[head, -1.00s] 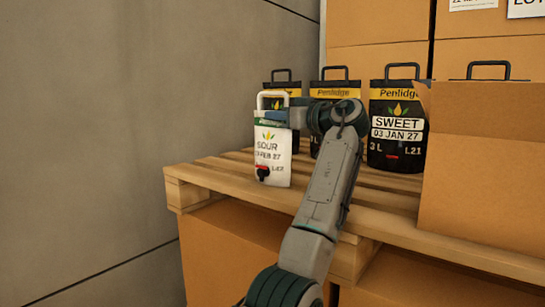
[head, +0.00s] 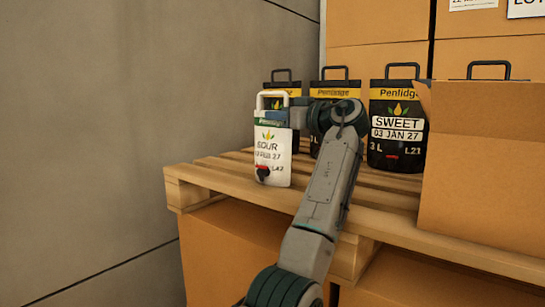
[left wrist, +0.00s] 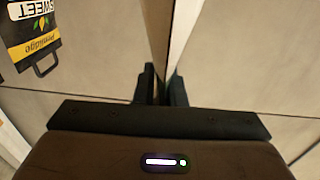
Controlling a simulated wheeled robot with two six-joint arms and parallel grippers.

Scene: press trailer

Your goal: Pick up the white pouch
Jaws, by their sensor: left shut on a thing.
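The white pouch (head: 273,160) reads SOUR and has a white top handle, a green band and a dark red tap near its base. It is upright at the left end of the wooden pallet in the head view. My left gripper (head: 270,118) is at its upper part, just below the handle, and is shut on it. The gripper partly covers the green band. I cannot tell whether the pouch's base touches the pallet. In the left wrist view the two dark fingers (left wrist: 162,88) are close together; the pouch is hard to make out there. My right gripper is not in view.
Black Penlidge pouches stand behind and to the right, one reading SWEET (head: 397,140); one also shows in the left wrist view (left wrist: 28,38). An open cardboard box (head: 485,170) stands on the pallet (head: 230,172) at right. A grey wall (head: 90,130) is at left.

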